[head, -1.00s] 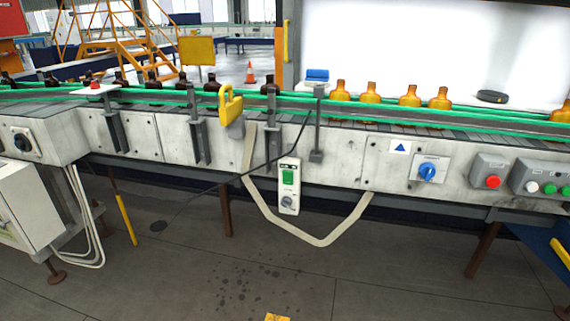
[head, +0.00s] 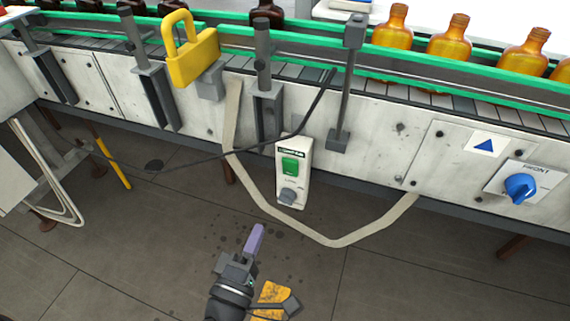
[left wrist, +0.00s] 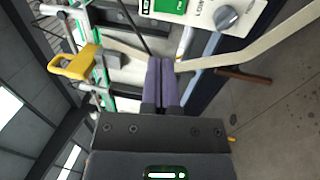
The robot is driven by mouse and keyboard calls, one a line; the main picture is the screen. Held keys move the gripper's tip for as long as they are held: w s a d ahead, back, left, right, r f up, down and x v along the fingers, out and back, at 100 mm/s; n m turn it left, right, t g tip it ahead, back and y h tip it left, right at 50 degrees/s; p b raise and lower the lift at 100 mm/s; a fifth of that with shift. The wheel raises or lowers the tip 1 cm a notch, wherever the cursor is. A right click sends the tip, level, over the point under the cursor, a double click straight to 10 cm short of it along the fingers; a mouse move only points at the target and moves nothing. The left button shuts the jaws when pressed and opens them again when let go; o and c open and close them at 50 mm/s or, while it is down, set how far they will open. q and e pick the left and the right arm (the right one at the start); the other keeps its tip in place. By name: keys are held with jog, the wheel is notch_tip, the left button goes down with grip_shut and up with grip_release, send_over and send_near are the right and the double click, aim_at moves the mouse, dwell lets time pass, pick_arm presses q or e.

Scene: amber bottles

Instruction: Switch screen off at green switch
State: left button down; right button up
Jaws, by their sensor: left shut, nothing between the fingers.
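The green switch (head: 290,165) is a green rocker on a white box (head: 303,157) that hangs at the front of the conveyor, with a grey knob (head: 288,196) below it. In the left wrist view part of the green switch (left wrist: 176,5) shows at the top edge, cut off, with the grey knob (left wrist: 226,18) to its right. My left gripper (head: 256,232) has purple fingers and is below and left of the box in the head view, apart from it. Its fingers (left wrist: 161,64) are together and empty in the left wrist view. My right gripper is not in view. No screen can be made out.
A beige cable (head: 335,243) loops below the box, and a black cable (head: 215,157) runs left from it. A yellow padlock (head: 193,52) and grey posts stand along the conveyor. A blue rotary knob (head: 520,187) is at the right. Amber bottles (head: 449,37) stand on the belt.

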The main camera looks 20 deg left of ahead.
pick_arm(q)
jog(key=b, duration=0.2)
send_near(287, 164)
jog(key=w, duration=0.6)
jog(key=shift+w+d+r, duration=0.1)
jog(key=shift+r, duration=0.1)
jog(key=shift+w+r, duration=0.1)
jog(key=shift+w, duration=0.45)
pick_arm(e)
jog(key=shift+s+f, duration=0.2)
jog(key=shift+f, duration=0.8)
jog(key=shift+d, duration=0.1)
pick_arm(q)
jog(key=shift+r, duration=0.1)
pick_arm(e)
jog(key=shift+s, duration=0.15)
